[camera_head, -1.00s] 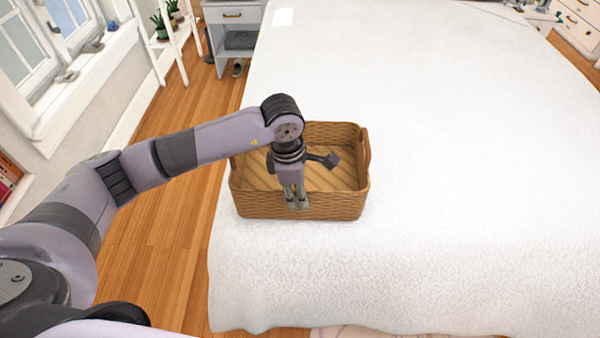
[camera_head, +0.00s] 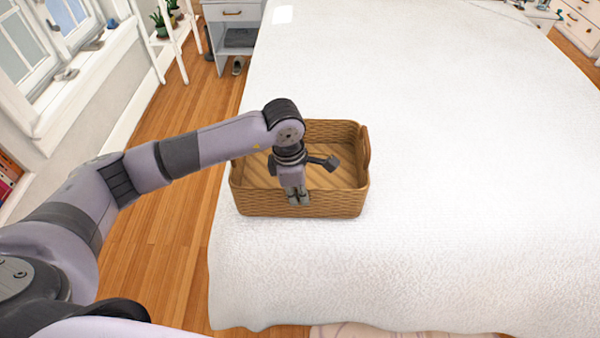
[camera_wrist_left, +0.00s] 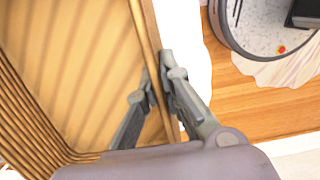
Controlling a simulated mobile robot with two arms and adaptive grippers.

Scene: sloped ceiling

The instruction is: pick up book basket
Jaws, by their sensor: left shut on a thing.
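The book basket is a brown woven basket (camera_head: 335,204) with an empty inside, near the front left corner of the bed. My left gripper (camera_head: 299,198) points down at its near wall. In the left wrist view the basket (camera_wrist_left: 75,60) fills the left side, and my left gripper (camera_wrist_left: 158,92) has one finger inside the wall and one outside, shut on the rim. Whether the basket's underside touches the bed is hard to tell. My right gripper is not in view.
The white bed (camera_head: 440,150) is wide and clear to the right of the basket. Wooden floor (camera_head: 170,240) runs along the left. A grey nightstand (camera_head: 233,35) and a white plant shelf (camera_head: 170,40) stand at the back left.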

